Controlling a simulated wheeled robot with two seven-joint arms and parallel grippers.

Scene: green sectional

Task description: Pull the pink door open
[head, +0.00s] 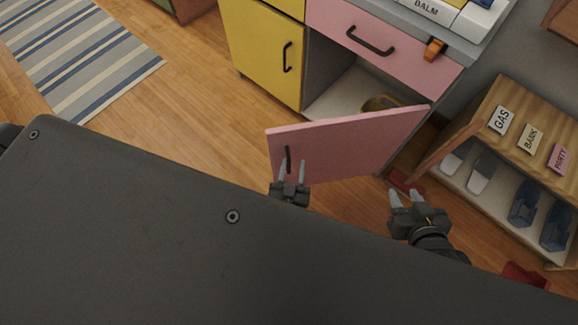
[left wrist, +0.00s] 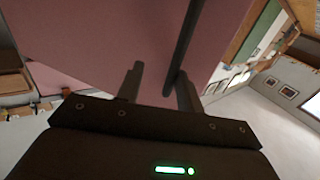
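The pink door (head: 345,147) is swung out from its cabinet and stands wide open, with the cabinet's inside showing behind it. Its black vertical handle (head: 288,156) is near the door's free left edge. My left gripper (head: 291,172) is at the handle with its fingers apart. In the left wrist view, the handle (left wrist: 184,45) passes between the fingertips, close to the right finger, with a gap to the left one. My right gripper (head: 406,196) is open and empty, right of the door, near the shoe shelf.
A pink drawer (head: 385,45) is above the opening, and a yellow door (head: 262,55) is to its left. A brownish object (head: 381,103) lies inside the cabinet. A wooden shoe shelf (head: 510,125) stands close on the right. The wooden floor (head: 200,115) left of the door is clear.

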